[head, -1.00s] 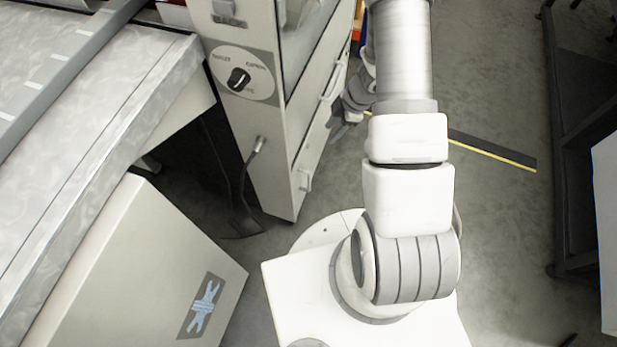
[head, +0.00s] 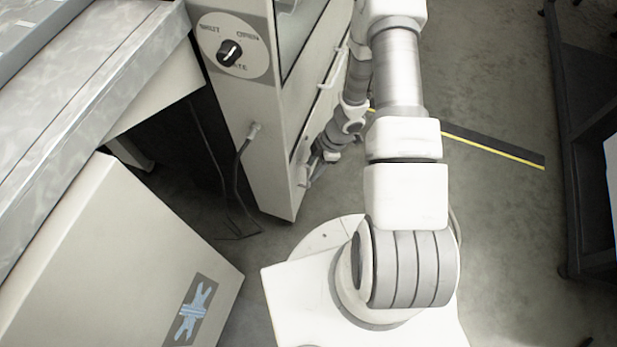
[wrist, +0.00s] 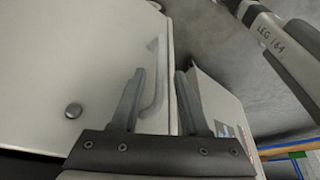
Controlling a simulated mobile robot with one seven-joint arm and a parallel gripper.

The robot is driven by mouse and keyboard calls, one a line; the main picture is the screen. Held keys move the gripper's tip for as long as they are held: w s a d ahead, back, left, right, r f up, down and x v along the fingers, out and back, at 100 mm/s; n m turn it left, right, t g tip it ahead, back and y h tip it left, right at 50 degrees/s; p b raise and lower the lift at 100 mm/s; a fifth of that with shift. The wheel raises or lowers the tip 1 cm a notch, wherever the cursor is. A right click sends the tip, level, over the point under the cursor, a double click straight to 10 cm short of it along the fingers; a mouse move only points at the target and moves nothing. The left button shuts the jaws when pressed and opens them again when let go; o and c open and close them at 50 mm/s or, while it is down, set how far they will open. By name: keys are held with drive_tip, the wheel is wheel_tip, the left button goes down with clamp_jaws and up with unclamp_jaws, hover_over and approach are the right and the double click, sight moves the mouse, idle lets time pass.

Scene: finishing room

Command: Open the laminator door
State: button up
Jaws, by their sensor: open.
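The laminator (head: 262,140) is a tall cream cabinet with a black dial, left of my arm in the head view. Its pale door (wrist: 75,60) fills the left of the wrist view, with a long bar handle (wrist: 153,100) near its right edge. In the head view the door looks shut, flush with the cabinet side. My gripper (wrist: 160,74) is open, with one finger on each side of the handle; whether they touch it I cannot tell. In the head view my gripper (head: 313,165) is small, low beside the cabinet, and partly hides the lower handle.
A metal-topped table (head: 95,85) and a cream slanted box (head: 110,250) stand left. A hose (head: 245,145) hangs on the laminator's front. A dark rack (head: 585,150) stands right. Open floor (head: 500,220) lies between my arm and the rack.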

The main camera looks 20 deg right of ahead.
sight(309, 174)
drive_tip(key=shift+b+x, duration=0.5)
drive_tip(key=shift+x, duration=1.2)
clamp_jaws()
drive_tip(key=shift+r, duration=0.1)
